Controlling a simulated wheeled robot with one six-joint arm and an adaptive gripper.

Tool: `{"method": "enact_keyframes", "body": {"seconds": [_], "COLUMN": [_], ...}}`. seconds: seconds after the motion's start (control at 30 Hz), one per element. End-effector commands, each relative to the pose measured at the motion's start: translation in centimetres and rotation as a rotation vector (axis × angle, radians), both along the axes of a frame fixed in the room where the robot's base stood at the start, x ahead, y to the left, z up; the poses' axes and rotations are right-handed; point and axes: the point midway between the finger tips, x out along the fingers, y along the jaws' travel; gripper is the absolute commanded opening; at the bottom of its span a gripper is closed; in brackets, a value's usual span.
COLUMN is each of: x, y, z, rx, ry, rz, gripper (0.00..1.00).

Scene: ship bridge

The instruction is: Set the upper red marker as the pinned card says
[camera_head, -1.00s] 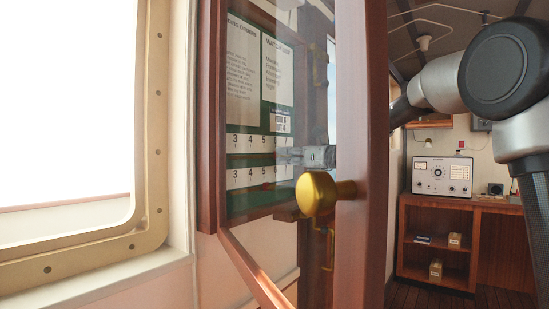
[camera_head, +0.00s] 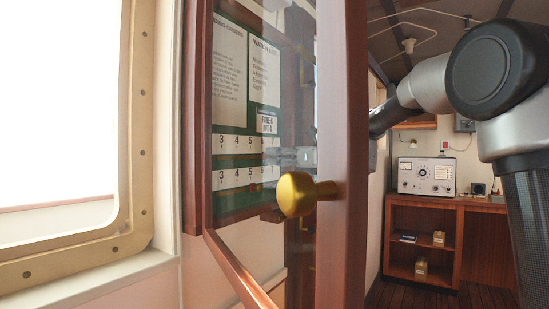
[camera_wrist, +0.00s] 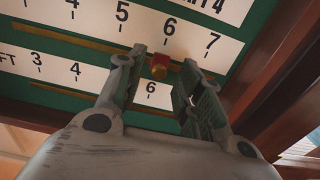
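The upper red marker (camera_wrist: 160,61), with a brassy knob, sits on the upper slot just below the tick of the upper 6. My gripper (camera_wrist: 164,58) is open, one fingertip on each side of the marker, with a visible gap on both sides. In the head view my gripper (camera_head: 291,157) shows grey behind the glass door, at the board. The pinned card (camera_head: 267,123) appears to read FORE 6, AFT 4. The green board (camera_head: 230,205) has two white number strips. A small reddish spot shows by the lower strip; I cannot tell whether it is the lower marker.
The wood-framed glass door (camera_head: 342,150) stands open with a brass knob (camera_head: 297,194), between the head camera and the board. A window (camera_head: 60,110) is at left. A wooden shelf unit (camera_head: 455,204) bearing a grey instrument (camera_head: 426,176) stands farther back at right.

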Motion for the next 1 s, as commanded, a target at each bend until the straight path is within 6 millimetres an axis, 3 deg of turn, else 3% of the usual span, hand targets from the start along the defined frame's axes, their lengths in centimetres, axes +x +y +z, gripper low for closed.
{"method": "enact_keyframes", "body": {"seconds": [0.3,0.5,1.0], "x": [-4.3,-6.0,-6.4], "y": [-5.6,-7.8,-8.2], "z": [0.0,0.0,0.0], "rx": [0.000,-0.001,0.000], "ry": [-0.001,-0.001,0.000], "rz": [-0.004,-0.001,0.001], "gripper": [0.36,0.36,0.36]}}
